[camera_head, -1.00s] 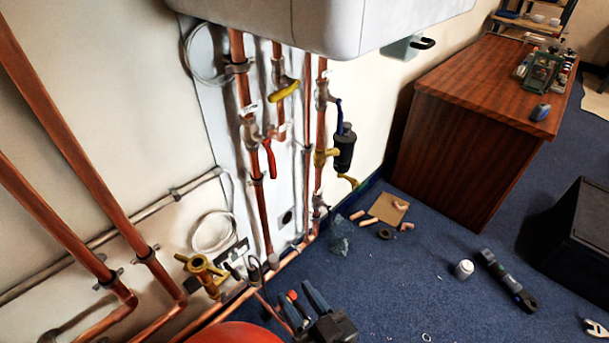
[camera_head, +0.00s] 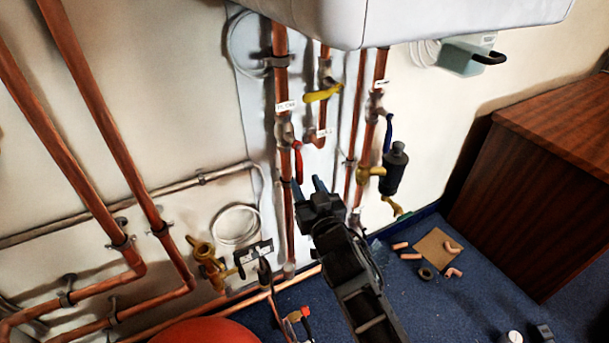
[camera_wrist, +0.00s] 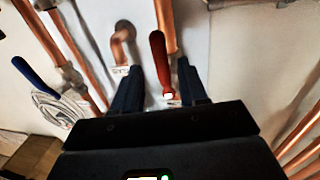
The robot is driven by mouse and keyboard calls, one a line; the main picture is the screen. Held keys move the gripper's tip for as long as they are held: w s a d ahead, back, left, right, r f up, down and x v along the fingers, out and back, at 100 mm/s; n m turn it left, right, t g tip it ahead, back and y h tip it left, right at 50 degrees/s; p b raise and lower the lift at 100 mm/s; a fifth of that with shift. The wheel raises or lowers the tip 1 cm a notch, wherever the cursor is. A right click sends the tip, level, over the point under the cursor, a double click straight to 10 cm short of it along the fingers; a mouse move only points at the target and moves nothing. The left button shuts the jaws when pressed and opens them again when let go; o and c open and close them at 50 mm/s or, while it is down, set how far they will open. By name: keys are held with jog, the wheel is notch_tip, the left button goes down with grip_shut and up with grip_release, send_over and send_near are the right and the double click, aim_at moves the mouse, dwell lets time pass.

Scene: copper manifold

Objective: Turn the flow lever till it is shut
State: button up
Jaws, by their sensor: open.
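The red lever (camera_head: 298,162) hangs down from a valve on the left of the copper pipes under the white boiler casing, lying nearly along its pipe. A white tag (camera_head: 286,106) is just above that valve; its text is too small to read surely. My gripper (camera_head: 310,187) is open, its fingertips just below and beside the red lever in the head view. In the wrist view the red lever (camera_wrist: 158,62) shows between my two spread fingers (camera_wrist: 160,72). I cannot tell whether either finger touches it.
A yellow lever (camera_head: 322,93) and a blue lever (camera_head: 388,135) sit on neighbouring pipes to the right, with a black filter (camera_head: 394,170) beside. The boiler casing (camera_head: 410,20) overhangs above. A brass valve (camera_head: 206,262) is at lower left. Fittings lie on the blue carpet (camera_head: 425,300).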

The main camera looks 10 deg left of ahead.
aim_at(300, 175)
jog(key=shift+b+x, duration=0.7)
jog(key=shift+x, duration=2.05)
grip_shut()
